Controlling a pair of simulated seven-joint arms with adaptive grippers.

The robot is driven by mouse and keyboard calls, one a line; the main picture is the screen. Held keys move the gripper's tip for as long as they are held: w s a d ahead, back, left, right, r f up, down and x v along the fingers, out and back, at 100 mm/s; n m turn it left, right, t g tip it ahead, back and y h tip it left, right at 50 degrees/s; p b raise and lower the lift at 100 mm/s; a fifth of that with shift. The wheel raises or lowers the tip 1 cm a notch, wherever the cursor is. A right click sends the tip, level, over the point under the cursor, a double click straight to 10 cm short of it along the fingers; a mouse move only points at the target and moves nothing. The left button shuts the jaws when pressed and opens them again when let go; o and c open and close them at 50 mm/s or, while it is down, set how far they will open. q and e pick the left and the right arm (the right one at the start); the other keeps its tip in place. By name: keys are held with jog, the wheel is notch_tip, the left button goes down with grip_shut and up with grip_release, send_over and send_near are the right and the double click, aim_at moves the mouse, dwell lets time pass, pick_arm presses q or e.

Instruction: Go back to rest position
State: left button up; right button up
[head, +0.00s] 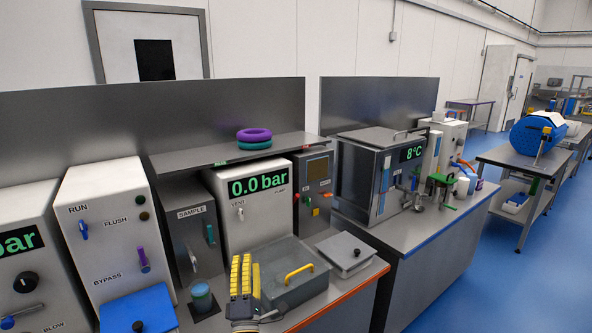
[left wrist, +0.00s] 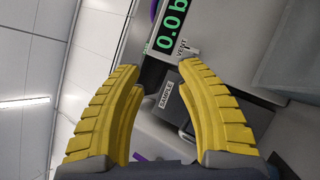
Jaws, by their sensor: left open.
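My left gripper (head: 244,262) rises from the bottom of the head view, with its yellow ribbed fingers pointing up. In the left wrist view (left wrist: 160,68) the two fingers stand apart with nothing between them, so it is open and empty. In the head view it appears in front of the grey lidded box with a yellow handle (head: 298,274); I cannot tell if it touches it. My right gripper is in neither view.
The bench carries a SAMPLE cabinet (head: 192,229), a pressure unit reading 0.0 bar (head: 247,218), a blue-lidded box (head: 140,312) and a teal-topped jar (head: 202,298). Purple and teal rings (head: 254,136) lie on the shelf. A second bench with an 8°C chamber (head: 362,178) stands to the right.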

pick_arm(q)
jog(key=s+f+m+g+h, duration=0.6)
jog(key=s+f+m+g, duration=0.4)
jog(key=s+f+m, duration=1.1)
jog(key=s+a+f+m+g+y, duration=0.3)
jog(key=s+a+m+g+y, duration=0.4)
jog(key=s+a, duration=1.1)
jog(key=s+d+f+g+h, duration=0.1)
jog(key=d+f, duration=0.2)
jog(key=f, duration=1.3)
jog(key=s+d+f+g+h, duration=0.1)
jog(key=s+d+f, duration=0.15)
jog(key=f, duration=1.35)
jog(key=s+f+n+g+h, duration=0.1)
jog(key=s+f+n+g, duration=0.1)
jog(key=s+f, duration=1.8)
jog(key=shift+s+d+g, duration=0.25)
jog(key=shift+s+g, duration=0.15)
jog(key=shift+g, duration=0.2)
